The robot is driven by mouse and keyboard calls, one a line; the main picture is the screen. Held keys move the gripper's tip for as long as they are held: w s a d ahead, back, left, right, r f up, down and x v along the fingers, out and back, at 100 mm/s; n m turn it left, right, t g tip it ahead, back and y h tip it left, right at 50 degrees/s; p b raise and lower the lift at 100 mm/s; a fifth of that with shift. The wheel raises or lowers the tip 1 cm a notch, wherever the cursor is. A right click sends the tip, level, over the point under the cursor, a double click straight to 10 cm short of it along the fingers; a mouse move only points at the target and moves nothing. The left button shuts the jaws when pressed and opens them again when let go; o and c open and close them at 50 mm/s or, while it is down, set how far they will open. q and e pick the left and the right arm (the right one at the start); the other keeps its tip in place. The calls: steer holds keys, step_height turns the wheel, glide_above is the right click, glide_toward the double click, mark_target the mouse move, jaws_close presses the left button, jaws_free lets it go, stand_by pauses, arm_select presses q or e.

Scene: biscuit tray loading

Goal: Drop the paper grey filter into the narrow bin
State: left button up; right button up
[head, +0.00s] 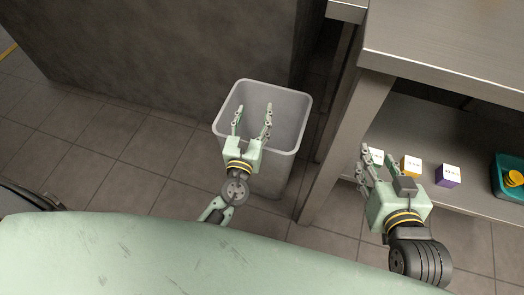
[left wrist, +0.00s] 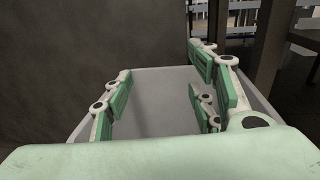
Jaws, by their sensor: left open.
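The narrow bin (head: 285,148) is a light grey, open-topped bin standing on the tiled floor. My left gripper (head: 253,107) is over its opening, fingers apart and nothing between them. In the left wrist view the open fingers (left wrist: 158,85) reach over the bin (left wrist: 155,100), with its inner walls visible between them. No paper grey filter shows in either view; the bottom of the bin is partly hidden by my left gripper. My right gripper (head: 364,165) is to the right, in front of the shelf, seen from an angle that hides its finger gap.
A dark wall panel (head: 160,50) stands behind the bin. A metal table (head: 450,50) with a lower shelf (head: 400,135) is at the right. On that shelf are an orange-and-white box (head: 411,166), a purple-and-white box (head: 448,176) and a teal container (head: 508,186) with yellow things.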

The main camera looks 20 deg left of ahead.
arm_select(q)
steer(key=s+d, duration=0.1)
steer(key=s, duration=1)
steer(key=shift+s, duration=0.4)
